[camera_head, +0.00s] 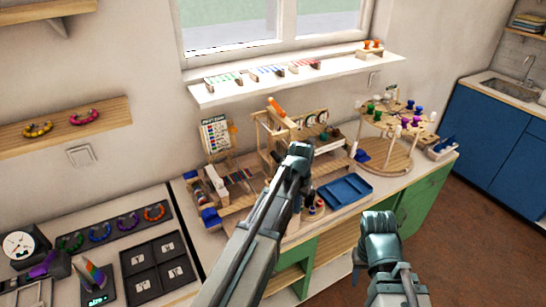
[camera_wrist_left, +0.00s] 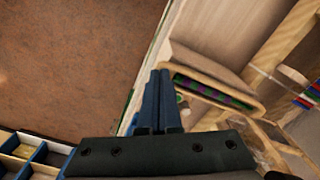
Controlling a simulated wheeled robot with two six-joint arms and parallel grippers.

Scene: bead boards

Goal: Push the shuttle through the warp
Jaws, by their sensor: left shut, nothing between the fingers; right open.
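A small wooden frame with dark and coloured strips, which looks like the loom with its warp (camera_head: 237,178), stands at the left of the worktop. I cannot make out the shuttle for certain. My left gripper (camera_wrist_left: 160,73) is shut and empty; in the head view its arm reaches over the worktop and hides part of it. In the left wrist view its fingertips are close beside a wooden piece with a purple and green patterned strip (camera_wrist_left: 215,92); I cannot tell whether they touch. My right gripper (camera_head: 378,220) is open, in front of the worktop's edge.
A blue tray (camera_head: 345,190) lies right of my left arm. A round wooden stand with coloured pegs (camera_head: 385,160) is at the right. A wooden framework (camera_head: 270,140) rises behind. Dark tiles (camera_head: 155,268) and a scale (camera_head: 20,243) are at the left.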

